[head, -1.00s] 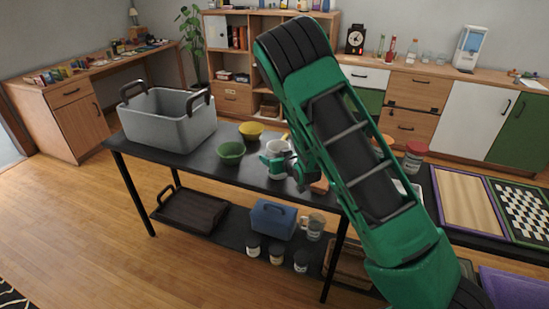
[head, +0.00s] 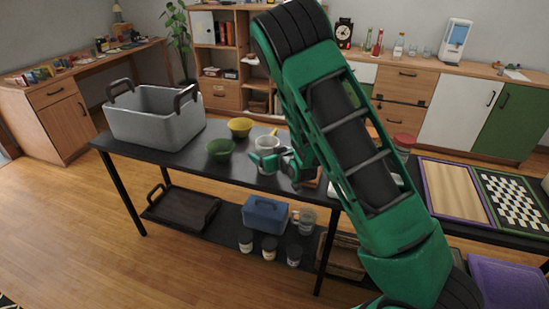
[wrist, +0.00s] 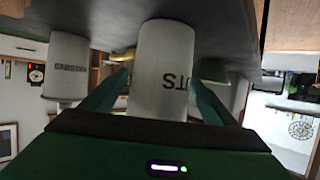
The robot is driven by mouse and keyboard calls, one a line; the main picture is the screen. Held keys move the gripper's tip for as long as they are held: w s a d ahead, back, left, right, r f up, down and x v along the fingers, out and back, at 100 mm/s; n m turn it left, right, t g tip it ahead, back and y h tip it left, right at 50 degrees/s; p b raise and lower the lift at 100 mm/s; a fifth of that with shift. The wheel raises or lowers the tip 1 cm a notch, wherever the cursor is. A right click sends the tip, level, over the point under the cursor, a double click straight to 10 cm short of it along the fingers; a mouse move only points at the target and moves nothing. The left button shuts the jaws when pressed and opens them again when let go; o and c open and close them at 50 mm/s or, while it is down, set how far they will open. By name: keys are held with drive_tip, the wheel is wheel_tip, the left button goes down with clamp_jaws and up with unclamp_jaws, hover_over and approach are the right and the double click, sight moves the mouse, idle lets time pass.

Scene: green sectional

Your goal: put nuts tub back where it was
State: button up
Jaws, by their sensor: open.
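The nuts tub, a pale cylinder with dark lettering, stands upright on the black table in the wrist view (wrist: 160,60), which is upside down. A similar tub lettered as raisins (wrist: 68,65) stands to one side. My arm hides part of the tabletop in the head view.
A green bowl (head: 220,150) and a yellow bowl (head: 240,126) stand left of the tub. A grey basket (head: 160,128) is at the table's left end. Several jars, a tray (head: 182,210) and a blue box (head: 266,214) occupy the lower shelf. A chessboard (head: 515,203) lies at right.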

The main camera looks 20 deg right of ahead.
drive_tip(key=v, duration=0.8)
drive_tip(key=shift+s+r, duration=0.2)
drive_tip(key=shift+s, duration=0.15)
drive_tip(key=s+d+r+m+g+h, duration=0.1)
drive_tip(key=s+d+r+m+g, duration=0.2)
drive_tip(key=s+d, duration=0.55)
drive_tip(key=s+d+r+g+h, duration=0.1)
drive_tip(key=s+d+r+g, duration=0.3)
drive_tip(key=s, duration=0.7)
drive_tip(key=s+d+r+m+g, duration=0.2)
drive_tip(key=s+g, duration=0.1)
drive_tip(key=s, duration=0.8)
drive_tip(key=s+d+r+m+g, duration=0.2)
drive_tip(key=s+r+m+g, duration=0.1)
drive_tip(key=s, duration=0.8)
drive_tip(key=shift+s+d+r, duration=0.1)
drive_tip(key=shift+w+f+g, duration=0.25)
drive_tip(key=shift+w+g, duration=0.05)
drive_tip(key=shift+w, duration=0.3)
